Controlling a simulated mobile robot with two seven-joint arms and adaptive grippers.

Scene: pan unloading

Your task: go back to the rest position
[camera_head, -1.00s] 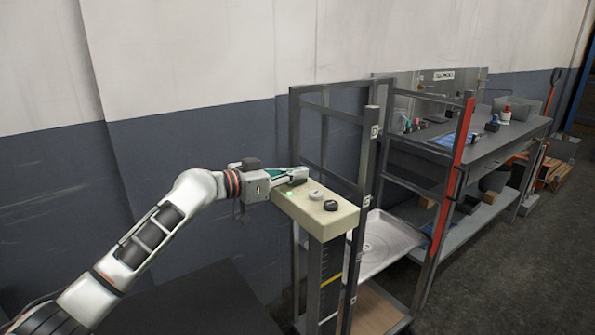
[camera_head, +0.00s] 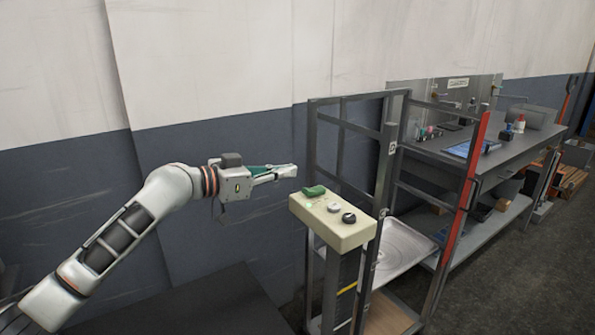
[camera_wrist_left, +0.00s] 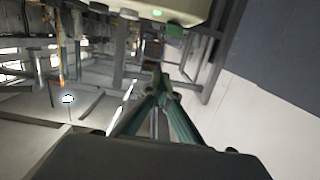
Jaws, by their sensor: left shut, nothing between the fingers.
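My left gripper (camera_head: 293,171) is in the head view, left of and a little above the cream control box, apart from it. Its fingers are together with nothing between them. In the left wrist view the green-edged fingers (camera_wrist_left: 161,80) meet at their tips in front of empty space. The control box (camera_head: 340,235) stands on a dark post and carries a green button (camera_head: 314,191), a grey knob (camera_head: 334,207) and a black knob (camera_head: 349,218). My right gripper does not show in either view.
A dark metal rack (camera_head: 384,165) stands right behind the box, with a metal pan (camera_head: 408,246) on it. A grey workbench (camera_head: 490,160) with several small items is further right. The wall (camera_head: 220,75) is behind my arm. Dark floor (camera_head: 500,300) is clear at the lower right.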

